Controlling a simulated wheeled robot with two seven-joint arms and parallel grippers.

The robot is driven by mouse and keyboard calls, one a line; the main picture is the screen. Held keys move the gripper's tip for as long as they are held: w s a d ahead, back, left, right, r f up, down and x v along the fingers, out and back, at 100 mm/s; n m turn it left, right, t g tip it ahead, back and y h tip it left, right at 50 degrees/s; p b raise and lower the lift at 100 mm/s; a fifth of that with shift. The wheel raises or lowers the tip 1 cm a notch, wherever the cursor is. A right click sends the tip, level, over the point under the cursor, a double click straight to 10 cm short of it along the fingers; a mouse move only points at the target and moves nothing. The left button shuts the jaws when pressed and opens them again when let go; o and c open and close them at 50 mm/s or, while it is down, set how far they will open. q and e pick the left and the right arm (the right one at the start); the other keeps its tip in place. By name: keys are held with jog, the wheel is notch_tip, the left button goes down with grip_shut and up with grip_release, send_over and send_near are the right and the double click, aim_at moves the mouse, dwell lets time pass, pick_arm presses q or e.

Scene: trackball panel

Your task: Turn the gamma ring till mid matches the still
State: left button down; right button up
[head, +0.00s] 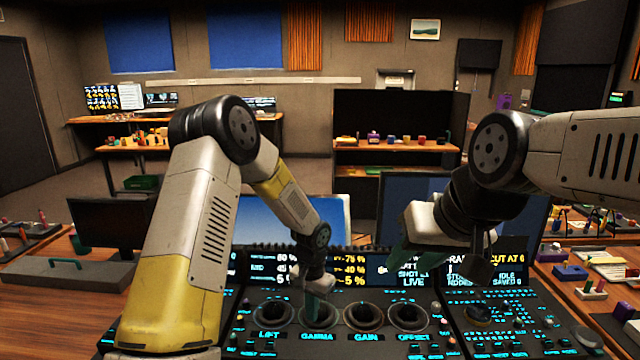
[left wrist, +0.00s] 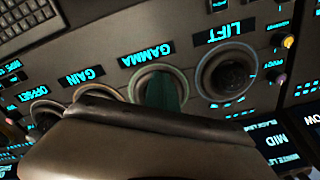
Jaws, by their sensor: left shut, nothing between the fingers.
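The gamma ring (head: 332,318) is a round dark control on the panel, labelled GAMMA, between the lift and gain rings. My left gripper (head: 313,308) points down at it, its teal fingers shut with nothing between them; I cannot tell whether they touch the ring. In the left wrist view the gamma ring (left wrist: 160,70) is partly hidden behind the teal fingers and grey gripper body. A readout screen (head: 350,268) shows yellow and white percentages, partly covered by my left arm. My right gripper (head: 408,252) hangs above the panel's right half, teal fingers showing edge-on.
The lift ring (head: 272,314) is close on the left; the gain ring (head: 364,316) and offset ring (head: 408,316) are on the right. Monitors (head: 345,210) stand behind the panel, one showing blue sky colours. Side desks hold small items.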

pick_arm(q)
jog(key=shift+f, duration=0.85)
dwell(2.5)
jog(key=shift+s+d+n, duration=0.1)
jog(key=shift+d+n, duration=0.25)
jog(key=shift+n, duration=0.65)
jog(key=shift+s+d+n, duration=0.1)
jog(key=shift+d+n, duration=0.25)
jog(key=shift+n, duration=0.65)
jog(key=shift+d+n, duration=0.4)
jog(key=shift+n, duration=0.6)
